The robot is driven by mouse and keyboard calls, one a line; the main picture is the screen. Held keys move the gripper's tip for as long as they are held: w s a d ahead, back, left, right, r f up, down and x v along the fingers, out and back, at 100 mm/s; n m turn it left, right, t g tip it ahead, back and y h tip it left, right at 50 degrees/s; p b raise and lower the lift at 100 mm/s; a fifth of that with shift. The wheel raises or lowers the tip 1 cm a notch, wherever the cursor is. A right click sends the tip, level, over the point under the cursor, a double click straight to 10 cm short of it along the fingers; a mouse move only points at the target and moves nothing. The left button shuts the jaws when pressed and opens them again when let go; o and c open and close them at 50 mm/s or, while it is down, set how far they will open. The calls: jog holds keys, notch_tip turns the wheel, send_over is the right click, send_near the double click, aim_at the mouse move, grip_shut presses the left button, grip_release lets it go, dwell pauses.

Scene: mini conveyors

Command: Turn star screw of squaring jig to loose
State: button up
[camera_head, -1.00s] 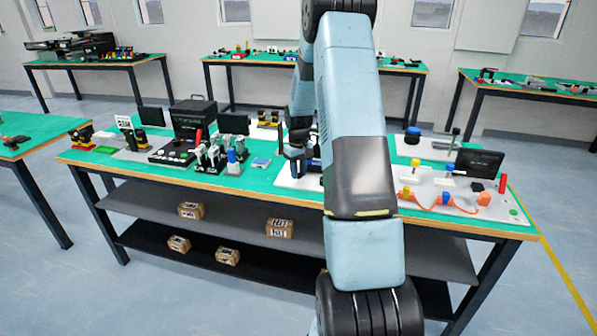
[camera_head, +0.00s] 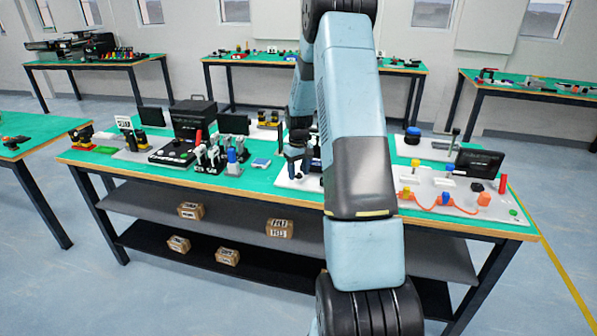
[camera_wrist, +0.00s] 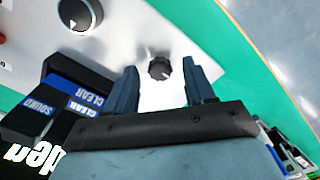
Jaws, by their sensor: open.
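A small dark knob with a notched rim (camera_wrist: 159,69), which looks like the star screw, stands on a white plate (camera_wrist: 150,30) in the wrist view. My gripper (camera_wrist: 160,66) is open, with one finger on each side of the knob in the picture. Gaps show between the knob and both fingers. I cannot tell how far the fingertips are above the plate. In the head view my arm hides most of the jig area, and the screw cannot be made out there.
A larger round black knob (camera_wrist: 80,14) sits on the plate at the upper left. On the bench (camera_head: 130,168), toggle clamps (camera_head: 208,155) stand left of my arm, and a black screen (camera_head: 479,163) stands right.

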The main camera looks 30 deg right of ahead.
aim_at(298, 174)
notch_tip(298, 174, up, 14)
jog(key=shift+f, duration=0.15)
dwell(0.3)
dwell(0.4)
jog(key=s+a+r+t, duration=0.2)
jog(key=s+a+r, duration=1.2)
jog(key=s+r, duration=0.15)
jog(key=s+a+r+t, duration=0.1)
jog(key=s+a, duration=0.3)
jog(key=s, duration=0.6)
jog(key=s+a+r+m+t, duration=0.1)
jog(key=s+a, duration=0.3)
jog(key=s, duration=0.6)
jog(key=shift+s+r+t, duration=0.15)
jog(key=shift+s+t, duration=0.2)
jog(key=shift+t, duration=0.45)
